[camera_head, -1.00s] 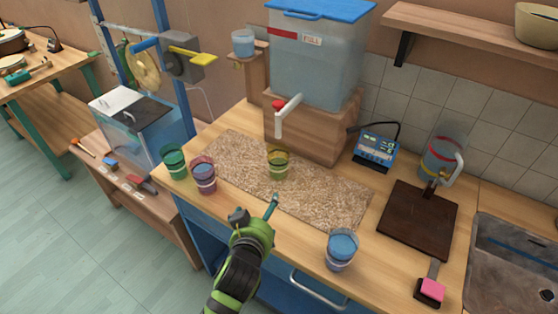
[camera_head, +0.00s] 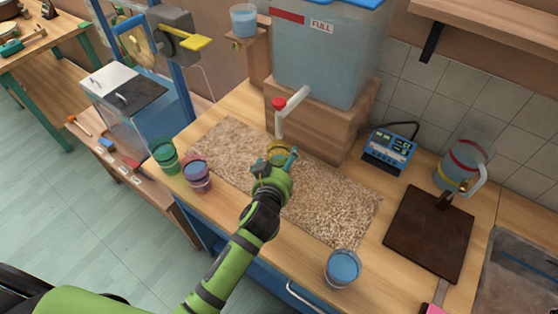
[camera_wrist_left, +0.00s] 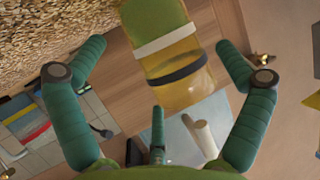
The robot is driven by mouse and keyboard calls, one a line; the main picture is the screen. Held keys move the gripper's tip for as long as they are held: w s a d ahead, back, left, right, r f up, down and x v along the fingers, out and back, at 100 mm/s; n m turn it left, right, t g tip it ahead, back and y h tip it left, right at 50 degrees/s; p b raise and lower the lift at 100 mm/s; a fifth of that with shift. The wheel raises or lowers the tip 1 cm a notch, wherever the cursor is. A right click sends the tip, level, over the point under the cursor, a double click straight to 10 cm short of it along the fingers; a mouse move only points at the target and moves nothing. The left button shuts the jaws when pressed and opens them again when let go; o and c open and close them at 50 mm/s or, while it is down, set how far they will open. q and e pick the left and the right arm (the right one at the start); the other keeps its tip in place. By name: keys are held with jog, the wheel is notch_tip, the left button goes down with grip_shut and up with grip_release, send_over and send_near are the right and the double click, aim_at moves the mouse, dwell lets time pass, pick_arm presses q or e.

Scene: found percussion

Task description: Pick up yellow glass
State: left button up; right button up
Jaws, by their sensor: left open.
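The yellow glass (camera_head: 279,150) stands on the speckled mat (camera_head: 330,205), below the tap of the big water container. My left gripper (camera_head: 275,162) is right at its near side and hides its lower part. In the left wrist view the yellow glass (camera_wrist_left: 170,55) shows a pale band and a dark band. It lies ahead, between the spread green fingers of my left gripper (camera_wrist_left: 160,48). Those fingers are open, with a visible gap on both sides of the glass. My right gripper is not in view.
A green glass (camera_head: 164,155) and a purple glass (camera_head: 197,175) stand at the left counter edge. A blue glass (camera_head: 342,267) stands at the front. The tap (camera_head: 290,108) juts out above the yellow glass. A dark board (camera_head: 430,232) lies right; the mat's right half is clear.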

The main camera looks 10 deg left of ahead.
aim_at(286, 155)
pick_arm(q)
jog(key=x, duration=0.3)
jog(key=shift+d+f, duration=0.1)
jog(key=c, duration=1.2)
jog(key=shift+c, duration=1)
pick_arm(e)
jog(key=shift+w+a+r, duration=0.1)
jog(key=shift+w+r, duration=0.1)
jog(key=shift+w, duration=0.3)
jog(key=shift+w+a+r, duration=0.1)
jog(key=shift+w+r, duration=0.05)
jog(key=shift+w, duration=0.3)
